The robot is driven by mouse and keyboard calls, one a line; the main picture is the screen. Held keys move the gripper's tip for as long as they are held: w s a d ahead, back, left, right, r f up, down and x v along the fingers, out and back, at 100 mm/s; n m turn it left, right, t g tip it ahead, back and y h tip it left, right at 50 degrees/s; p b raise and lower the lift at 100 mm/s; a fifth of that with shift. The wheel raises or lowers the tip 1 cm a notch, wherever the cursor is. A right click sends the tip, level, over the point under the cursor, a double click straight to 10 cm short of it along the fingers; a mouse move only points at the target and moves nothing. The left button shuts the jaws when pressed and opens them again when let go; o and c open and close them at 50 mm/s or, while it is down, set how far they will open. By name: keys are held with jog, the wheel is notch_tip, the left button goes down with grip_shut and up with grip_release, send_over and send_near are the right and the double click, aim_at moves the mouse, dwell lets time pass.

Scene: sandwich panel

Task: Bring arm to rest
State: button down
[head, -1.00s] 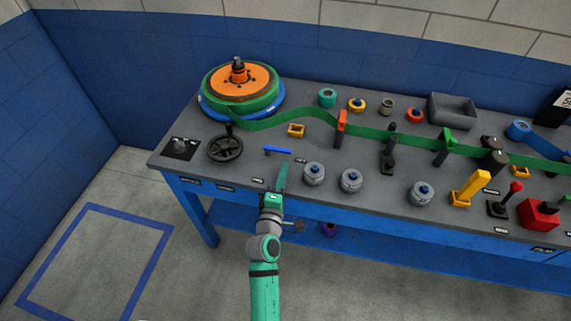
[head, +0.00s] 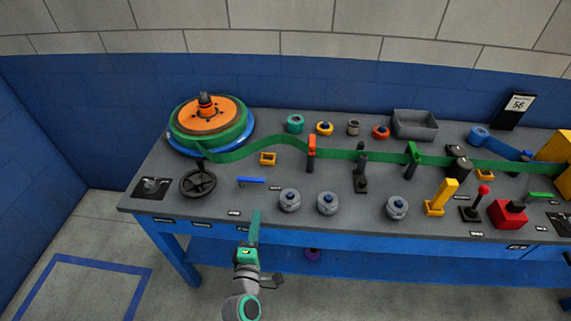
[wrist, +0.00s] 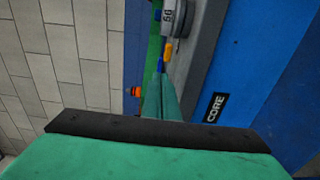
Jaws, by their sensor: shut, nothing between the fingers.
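My gripper (head: 255,228) is at the front edge of the grey bench top (head: 215,215) in the head view. Its green fingers are together and hold nothing. My arm rises from the bottom of the picture, in front of the bench. In the wrist view the shut fingers (wrist: 162,95) point along the bench's front side, with a label reading CORE (wrist: 215,108) to their right.
A black handwheel (head: 198,183), a blue bar handle (head: 252,181) and several grey knobs (head: 289,200) stand on the bench behind my gripper. A reel (head: 208,115) feeds a green strip (head: 275,142) along it. The floor at left (head: 95,225) is clear.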

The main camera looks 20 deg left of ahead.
jog(key=s+d+f+m+g+h, duration=0.1)
jog(key=s+d+f+m, duration=0.25)
jog(key=s+d, duration=0.35)
jog(key=s+d+f+m+h, duration=0.1)
jog(key=s+d+f+m, duration=0.2)
jog(key=s+d+m, duration=0.35)
jog(key=s+d+r+m+h, duration=0.2)
jog(key=s+d+m, duration=0.4)
jog(key=s+d, duration=0.1)
jog(key=s+d+r+m+h, duration=0.2)
jog(key=s+d+r+m, duration=0.1)
jog(key=s+d+m, duration=0.3)
jog(key=shift+s+d+r, duration=0.25)
jog(key=shift+s+d, duration=0.7)
jog(key=shift+d, duration=0.25)
jog(key=shift+w, duration=0.15)
